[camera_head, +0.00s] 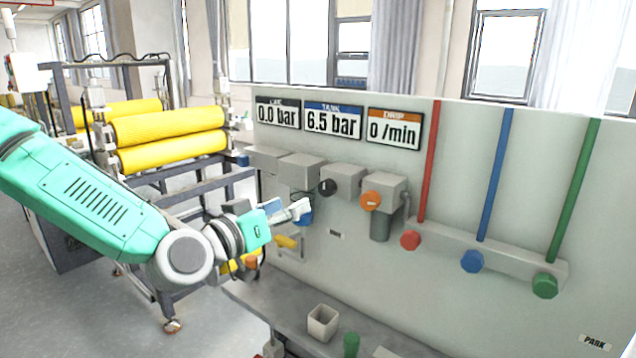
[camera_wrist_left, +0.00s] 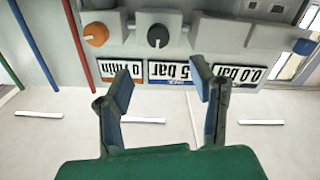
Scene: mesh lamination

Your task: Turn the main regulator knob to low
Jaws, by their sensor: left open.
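The panel (camera_head: 480,160) carries a black knob (camera_head: 327,188) with a light pointer mark on a grey block, and an orange knob (camera_head: 371,200) to its right. No label naming the main regulator is readable; the black knob may be it. My left gripper (camera_head: 302,210) is in front of the panel, left of and slightly below the black knob, partly covering a blue part (camera_head: 306,219). In the left wrist view, turned upside down, the open, empty gripper (camera_wrist_left: 161,80) has its fingers apart, with the black knob (camera_wrist_left: 157,36) beyond the gap, not touched.
Displays read 0.0 bar (camera_head: 277,113), 6.5 bar (camera_head: 332,120) and 0 /min (camera_head: 394,128). Red (camera_head: 410,240), blue (camera_head: 472,261) and green (camera_head: 545,285) knobs sit right on a manifold. A yellow handle (camera_head: 287,241) is below the gripper. A shelf holds a beige cup (camera_head: 323,322).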

